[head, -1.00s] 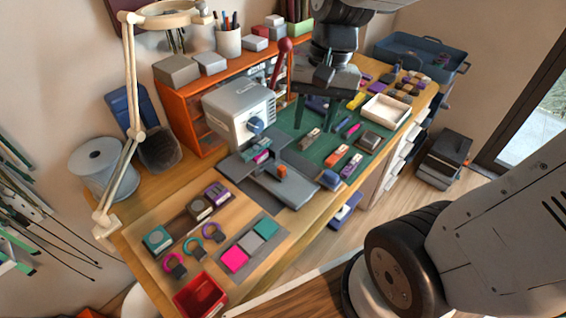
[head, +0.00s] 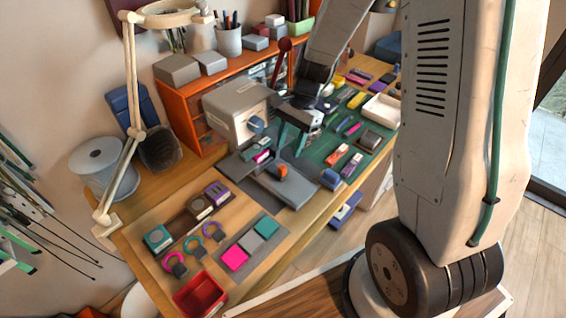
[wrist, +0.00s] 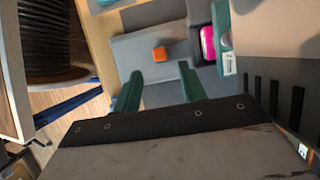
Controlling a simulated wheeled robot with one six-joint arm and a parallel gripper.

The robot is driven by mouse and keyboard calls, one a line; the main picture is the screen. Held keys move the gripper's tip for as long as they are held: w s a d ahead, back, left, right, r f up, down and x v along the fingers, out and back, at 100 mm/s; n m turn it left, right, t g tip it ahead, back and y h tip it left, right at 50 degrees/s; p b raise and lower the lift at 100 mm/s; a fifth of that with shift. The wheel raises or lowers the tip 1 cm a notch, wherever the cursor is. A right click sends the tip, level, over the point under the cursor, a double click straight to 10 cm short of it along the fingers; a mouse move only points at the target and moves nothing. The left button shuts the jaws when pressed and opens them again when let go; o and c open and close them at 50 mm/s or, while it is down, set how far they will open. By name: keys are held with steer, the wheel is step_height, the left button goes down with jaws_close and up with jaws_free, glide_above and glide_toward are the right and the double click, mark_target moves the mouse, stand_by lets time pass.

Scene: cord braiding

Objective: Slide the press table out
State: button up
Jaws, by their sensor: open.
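The press (head: 238,110) is a grey box with a red-knobbed lever (head: 284,46), at the middle of the bench in the head view. Its grey press table (head: 290,192) lies in front, with an orange knob (head: 281,170) on top. The orange knob also shows in the wrist view (wrist: 159,54), on the grey plate (wrist: 128,45). A pink piece (head: 262,157) sits between the press and the knob. My gripper (head: 287,152) is open and empty over the table. In the wrist view its green fingers (wrist: 160,72) straddle the line to the knob, which lies beyond the tips.
A green mat (head: 318,150) with small coloured parts lies right of the press. A red bin (head: 200,294) and coloured tiles (head: 250,240) are at the near left. A lamp (head: 133,90) stands at left. A black spool (wrist: 48,40) shows in the wrist view.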

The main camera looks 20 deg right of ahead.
mark_target(283, 167)
steer(key=x, duration=0.6)
steer(key=shift+s+a+f, duration=0.1)
steer(key=shift+a+f, duration=0.05)
steer(key=shift+f, duration=0.15)
jaws_close()
